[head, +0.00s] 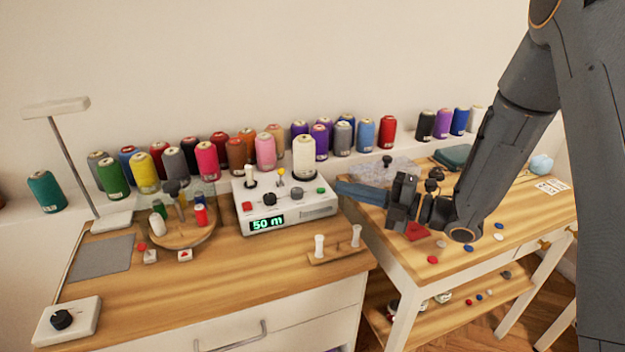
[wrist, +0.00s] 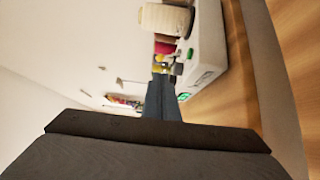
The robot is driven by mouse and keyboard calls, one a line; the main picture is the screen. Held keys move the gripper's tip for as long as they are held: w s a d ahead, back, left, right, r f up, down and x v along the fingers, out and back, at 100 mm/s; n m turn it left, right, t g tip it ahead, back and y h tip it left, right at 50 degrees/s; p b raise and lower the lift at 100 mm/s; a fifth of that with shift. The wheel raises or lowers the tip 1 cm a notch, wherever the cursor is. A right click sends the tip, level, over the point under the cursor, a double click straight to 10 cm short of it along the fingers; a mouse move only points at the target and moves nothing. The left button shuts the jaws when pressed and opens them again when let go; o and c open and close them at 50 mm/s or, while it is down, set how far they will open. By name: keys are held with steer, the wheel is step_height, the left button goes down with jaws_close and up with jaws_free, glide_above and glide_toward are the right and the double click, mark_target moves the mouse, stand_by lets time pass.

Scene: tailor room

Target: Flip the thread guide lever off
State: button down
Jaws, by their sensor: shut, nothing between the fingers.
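A small lever with a yellow tip (head: 281,173), which looks like the thread guide lever, stands up from the top of the white winder box (head: 320,208). I cannot tell its on or off position. My gripper (head: 340,187) is shut and empty, just right of the box, its fingers pointing left towards it. The fingers and lever are apart. In the wrist view my shut fingers (wrist: 161,80) reach forward beside the white box (wrist: 208,45). A small yellow part near the fingertips there is too small to identify surely.
A cream spool (head: 304,155) stands at the back of the box, with a black knob, a red button and a green button on the box. A round wooden stand (head: 180,236) is to the left. Several thread spools line the back ledge. A two-peg wooden holder (head: 338,255) lies in front.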

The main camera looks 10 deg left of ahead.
mark_target(298, 187)
steer(key=p+x, duration=0.3)
steer(key=x, duration=1)
steer(key=shift+w+a, duration=0.1)
steer(key=shift+a, duration=0.25)
steer(key=shift+r, duration=0.15)
